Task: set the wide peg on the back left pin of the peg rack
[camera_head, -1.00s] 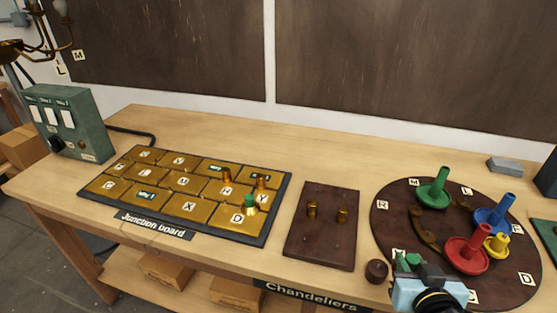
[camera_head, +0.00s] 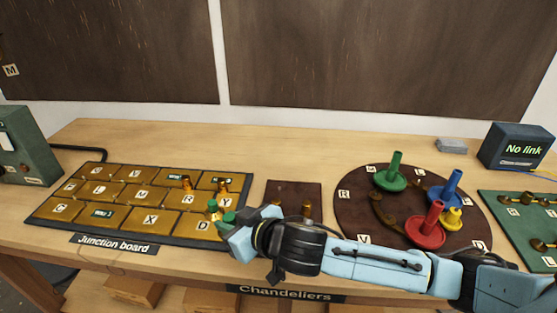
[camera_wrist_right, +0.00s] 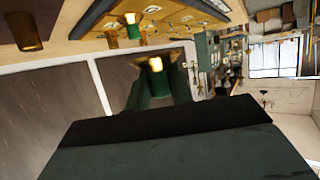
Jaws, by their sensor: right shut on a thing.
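My right gripper (camera_head: 226,220) is by the front right corner of the junction board, its arm reaching in from the right. In the right wrist view it is shut on a green peg (camera_wrist_right: 155,70) with a brass end; I cannot tell if this is the wide peg. The dark brown board (camera_head: 292,188), seemingly the peg rack, lies right of the gripper. A brass peg or pin (camera_head: 307,210) stands on it; my arm covers its front part. My left gripper is not in view.
The junction board (camera_head: 110,207) has brass pegs (camera_head: 187,183) and a green peg (camera_head: 212,205) standing at its right side. A round dark board (camera_head: 350,205) with green, blue, red and yellow pieces lies to the right. Bare table lies behind the boards.

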